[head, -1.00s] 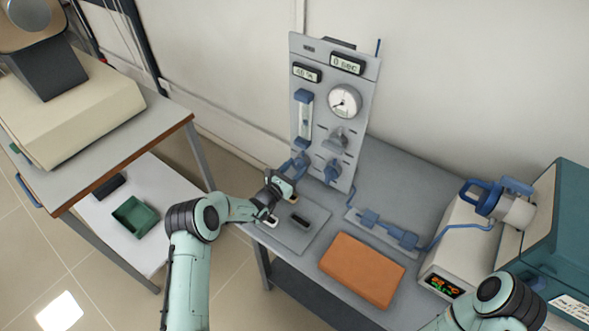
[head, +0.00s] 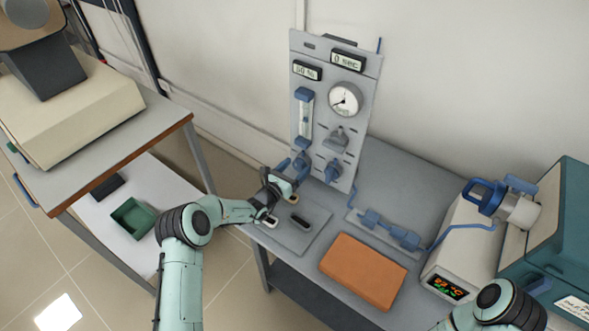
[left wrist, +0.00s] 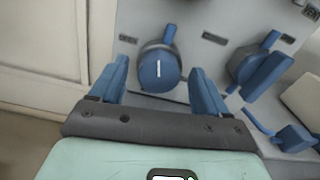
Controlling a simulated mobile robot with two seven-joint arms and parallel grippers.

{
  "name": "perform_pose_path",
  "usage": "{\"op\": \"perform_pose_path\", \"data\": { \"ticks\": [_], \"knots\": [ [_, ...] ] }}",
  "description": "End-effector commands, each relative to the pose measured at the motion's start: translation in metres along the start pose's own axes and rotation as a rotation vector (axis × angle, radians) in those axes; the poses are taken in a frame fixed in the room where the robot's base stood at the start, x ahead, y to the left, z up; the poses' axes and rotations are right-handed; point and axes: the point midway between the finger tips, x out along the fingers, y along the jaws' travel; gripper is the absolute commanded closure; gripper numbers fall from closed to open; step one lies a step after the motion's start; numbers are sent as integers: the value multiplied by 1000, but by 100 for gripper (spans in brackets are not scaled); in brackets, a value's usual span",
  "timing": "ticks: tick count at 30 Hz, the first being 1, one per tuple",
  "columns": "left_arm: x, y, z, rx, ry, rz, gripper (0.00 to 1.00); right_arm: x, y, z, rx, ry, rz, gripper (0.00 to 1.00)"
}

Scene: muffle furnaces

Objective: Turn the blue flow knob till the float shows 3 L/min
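The blue flow knob (head: 300,163) is on the grey panel below the clear flow tube (head: 304,117) with blue ends. In the left wrist view the knob (left wrist: 159,70) has a white line that stands nearly upright. My left gripper (head: 287,181) is just in front of the knob's lower part in the head view. In the left wrist view its blue fingers (left wrist: 160,88) are spread to either side of the knob, with gaps showing; it is open and empty. The float is too small to read. My right gripper is out of view.
A second blue knob (head: 333,171) is close to the right of the flow knob; it also shows in the left wrist view (left wrist: 262,72). A grey knob (head: 338,137) and round gauge (head: 345,99) are above. An orange block (head: 363,271) lies on the bench.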

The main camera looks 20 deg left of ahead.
Motion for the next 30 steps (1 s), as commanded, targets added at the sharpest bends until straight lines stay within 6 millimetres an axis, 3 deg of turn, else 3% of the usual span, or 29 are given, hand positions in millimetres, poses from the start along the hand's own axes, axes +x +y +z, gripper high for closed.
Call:
{"op": "perform_pose_path", "data": {
  "ticks": [8,21,30],
  "knots": [
    [-15,1,-1,0,1,2,24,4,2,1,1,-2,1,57],
    [-106,1,-1,0,2,3,24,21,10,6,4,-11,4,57],
    [-133,0,0,1,0,0,24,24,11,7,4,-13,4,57]
  ]
}}
